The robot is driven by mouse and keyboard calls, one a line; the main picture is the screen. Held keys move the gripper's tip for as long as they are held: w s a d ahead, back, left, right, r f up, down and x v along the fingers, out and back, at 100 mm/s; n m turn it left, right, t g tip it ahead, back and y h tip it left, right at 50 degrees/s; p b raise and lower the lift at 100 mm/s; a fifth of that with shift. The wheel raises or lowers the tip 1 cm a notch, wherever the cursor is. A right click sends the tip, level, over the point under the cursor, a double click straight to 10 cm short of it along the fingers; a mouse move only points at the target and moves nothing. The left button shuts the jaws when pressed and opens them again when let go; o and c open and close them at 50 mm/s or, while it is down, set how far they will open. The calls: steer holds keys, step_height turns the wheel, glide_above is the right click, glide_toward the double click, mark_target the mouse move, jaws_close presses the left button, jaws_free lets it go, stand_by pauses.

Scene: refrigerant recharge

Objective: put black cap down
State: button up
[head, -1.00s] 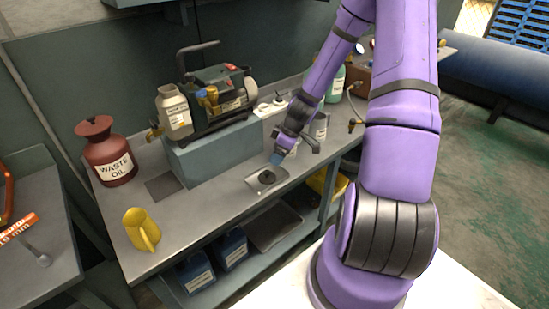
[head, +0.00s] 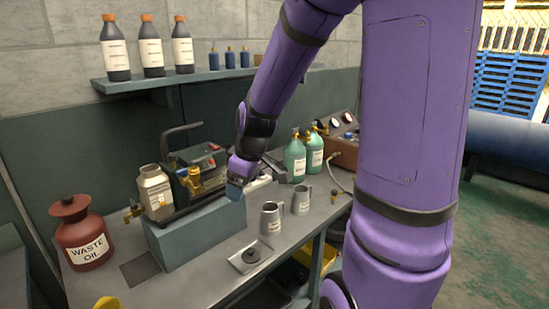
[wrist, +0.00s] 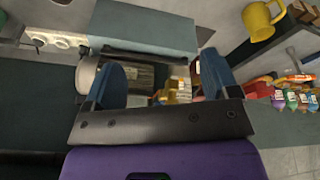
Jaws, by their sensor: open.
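The black cap (head: 252,255) lies on a small square metal tray (head: 240,265) near the front edge of the workbench. My gripper (head: 235,190) is raised above the bench, up and to the left of the cap and apart from it, by the front of the pump. In the wrist view its two blue fingers (wrist: 162,80) are spread wide with nothing held between them. The cap is not seen in the wrist view.
A red waste oil can (head: 82,240) stands at the left. A shelf (head: 180,80) hangs above.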

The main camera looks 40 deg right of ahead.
steer(key=s+a+r+m+t, duration=0.1)
steer(key=s+a+r+m, duration=0.1)
steer(key=s+r, duration=0.5)
steer(key=s+a+r+m+t, duration=0.1)
steer(key=s+a+r+m, duration=0.2)
steer(key=s+r, duration=0.5)
steer(key=s+a, duration=0.1)
steer(key=s, duration=0.2)
steer(key=shift+s+a+h, duration=0.15)
steer(key=shift+s+h, duration=0.2)
steer(key=shift+h, duration=0.05)
